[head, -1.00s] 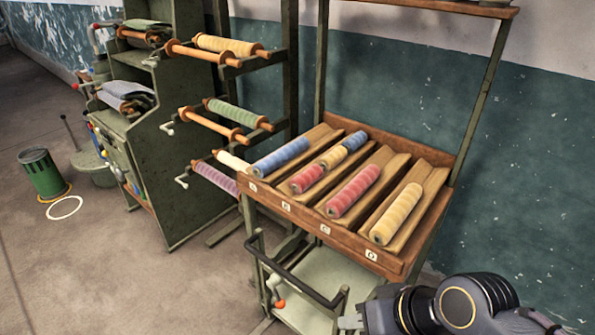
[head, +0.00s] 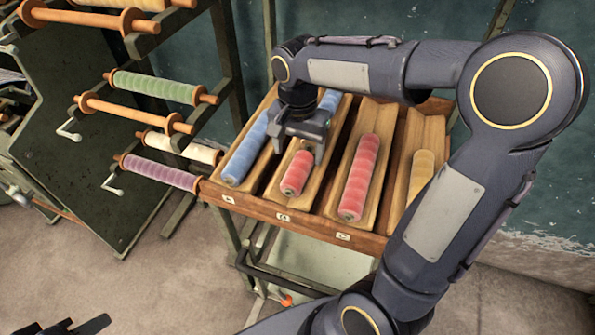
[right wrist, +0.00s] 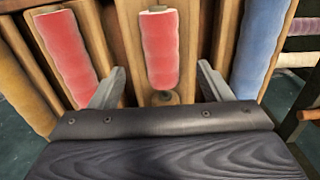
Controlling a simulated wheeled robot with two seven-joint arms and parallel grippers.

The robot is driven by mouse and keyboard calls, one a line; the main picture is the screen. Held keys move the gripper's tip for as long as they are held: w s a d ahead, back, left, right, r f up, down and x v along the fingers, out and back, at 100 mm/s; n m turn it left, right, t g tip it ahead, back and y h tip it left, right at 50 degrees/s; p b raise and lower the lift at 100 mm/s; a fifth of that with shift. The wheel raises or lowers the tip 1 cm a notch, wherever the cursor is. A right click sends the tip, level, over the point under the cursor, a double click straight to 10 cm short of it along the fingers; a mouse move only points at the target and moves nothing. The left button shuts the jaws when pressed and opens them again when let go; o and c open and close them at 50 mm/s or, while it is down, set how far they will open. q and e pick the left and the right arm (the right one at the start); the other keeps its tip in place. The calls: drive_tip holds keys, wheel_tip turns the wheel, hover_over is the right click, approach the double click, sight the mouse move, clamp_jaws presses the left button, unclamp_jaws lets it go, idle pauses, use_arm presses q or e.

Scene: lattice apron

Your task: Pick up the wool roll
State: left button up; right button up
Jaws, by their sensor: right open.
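Wool rolls lie in the sloping wooden troughs of a rack. A short red roll (head: 295,173) lies at the front of the second trough. A blue roll (head: 330,100) shows higher in that trough, partly behind my arm. My right gripper (head: 303,150) is open, pointing down over this trough just above the short red roll. In the right wrist view the short red roll (right wrist: 160,48) lies ahead between the open fingers (right wrist: 161,78), with no visible contact. My left gripper (head: 75,327) barely shows at the bottom left edge; its jaws are unclear.
A long blue roll (head: 246,150) lies in the left trough, a long red roll (head: 359,178) in the third, and a yellow roll (head: 421,175) in the right one, partly behind my arm. Wooden dividers separate them. A stand with green (head: 155,88) and purple (head: 160,172) rolls is at left.

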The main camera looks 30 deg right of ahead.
sight(298, 166)
wheel_tip(298, 166, down, 6)
drive_tip(key=shift+w+p, duration=0.15)
drive_tip(key=shift+p, duration=0.2)
drive_tip(key=c, duration=1.1)
